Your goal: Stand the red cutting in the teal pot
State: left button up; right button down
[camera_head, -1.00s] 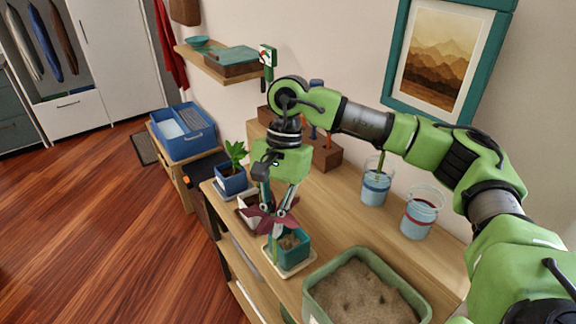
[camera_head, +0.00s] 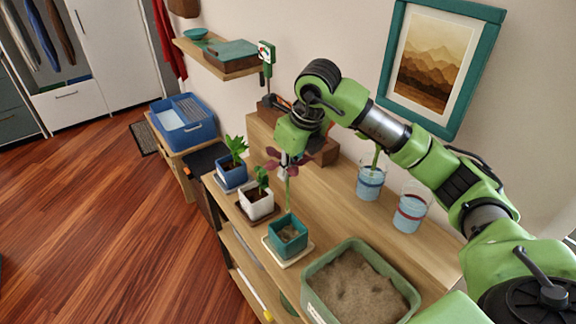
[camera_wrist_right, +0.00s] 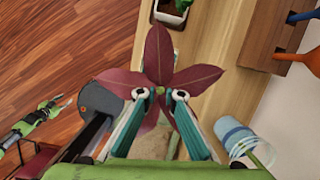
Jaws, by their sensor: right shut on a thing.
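My right gripper (camera_head: 286,172) is shut on the red cutting (camera_head: 275,160), just below its dark red leaves. Its green stem hangs upright towards the teal pot (camera_head: 288,240), which holds soil and stands on a pale saucer. The stem's lower end is by the pot's back rim; I cannot tell whether it is inside or behind. In the right wrist view the red leaves (camera_wrist_right: 160,57) spread around the fingertips (camera_wrist_right: 160,94) and hide the stem. My left gripper (camera_wrist_right: 58,106) shows small at the left of that view; its jaws are unclear.
A white pot (camera_head: 257,207) and a blue pot (camera_head: 232,178), each with a green plant, stand behind the teal pot. A sand tray (camera_head: 360,248) is at the front. Two glasses (camera_head: 370,183) (camera_head: 411,210) stand to the right. Bare tabletop lies between.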

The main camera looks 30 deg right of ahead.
jog(key=b, duration=0.4)
send_over(288, 212)
notch_tip(288, 212, down, 6)
jog(key=r, duration=0.1)
jog(key=shift+w+d+f, duration=0.15)
jog(key=shift+w+f, duration=0.15)
jog(key=shift+f, duration=0.35)
jog(key=shift+b, duration=0.6)
dwell(0.8)
jog(key=shift+f, duration=0.2)
dwell(0.3)
jog(key=shift+f+b, duration=3.45)
jog(key=shift+f, duration=0.55)
jog(key=c, duration=1.7)
grip_release()
